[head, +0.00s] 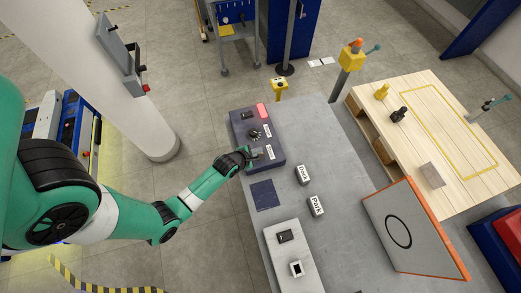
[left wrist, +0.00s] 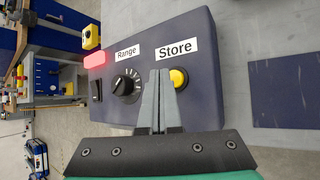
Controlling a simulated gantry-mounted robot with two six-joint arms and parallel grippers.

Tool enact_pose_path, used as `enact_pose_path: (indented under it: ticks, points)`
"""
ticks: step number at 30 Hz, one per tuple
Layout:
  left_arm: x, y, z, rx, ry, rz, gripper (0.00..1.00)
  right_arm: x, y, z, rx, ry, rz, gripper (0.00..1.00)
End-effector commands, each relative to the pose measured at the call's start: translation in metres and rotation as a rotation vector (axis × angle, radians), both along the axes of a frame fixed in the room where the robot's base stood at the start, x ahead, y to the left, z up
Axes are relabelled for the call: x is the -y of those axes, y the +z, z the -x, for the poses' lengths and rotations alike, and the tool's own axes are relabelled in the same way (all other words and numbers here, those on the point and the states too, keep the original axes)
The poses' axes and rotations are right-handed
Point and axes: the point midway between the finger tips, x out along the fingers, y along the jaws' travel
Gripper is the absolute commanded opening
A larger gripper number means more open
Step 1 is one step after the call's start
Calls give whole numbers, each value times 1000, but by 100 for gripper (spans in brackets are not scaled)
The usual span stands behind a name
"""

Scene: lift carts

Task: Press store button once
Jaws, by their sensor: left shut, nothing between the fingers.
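The store button (left wrist: 179,78) is a round yellow button on a dark control box (head: 268,153), under a white label reading "Store" (left wrist: 175,49) in the left wrist view. My left gripper (head: 254,154) is over the near end of the box in the head view. In the left wrist view its shut, empty fingers (left wrist: 160,80) stand just left of the yellow button and overlap its edge. I cannot tell whether they touch it. In the head view the button is hard to make out beside the gripper. My right gripper is not in view.
The box also bears a black "Range" knob (left wrist: 126,84), a black rocker switch (left wrist: 96,90) and a red lamp (left wrist: 95,60). A dark square pad (head: 263,194) and two labelled blocks lie on the grey table (head: 318,130). An orange-edged panel (head: 414,230) stands at right.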

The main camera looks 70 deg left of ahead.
Motion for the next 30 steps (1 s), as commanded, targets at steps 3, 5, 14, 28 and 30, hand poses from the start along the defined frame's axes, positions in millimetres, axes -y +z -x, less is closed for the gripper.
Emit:
enact_pose_path:
  ticks: [3, 5, 14, 28, 30]
  points:
    - [0, 0, 0, 0, 0, 0, 0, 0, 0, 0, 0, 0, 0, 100]
    - [0, 0, 0, 0, 0, 0, 0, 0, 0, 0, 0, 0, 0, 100]
    - [0, -10, 0, 0, 0, 0, 0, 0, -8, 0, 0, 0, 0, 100]
    - [0, -10, 0, 0, 0, 0, 0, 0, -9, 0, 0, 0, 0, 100]
    - [0, -11, 0, 0, 0, 0, 0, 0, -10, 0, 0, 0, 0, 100]
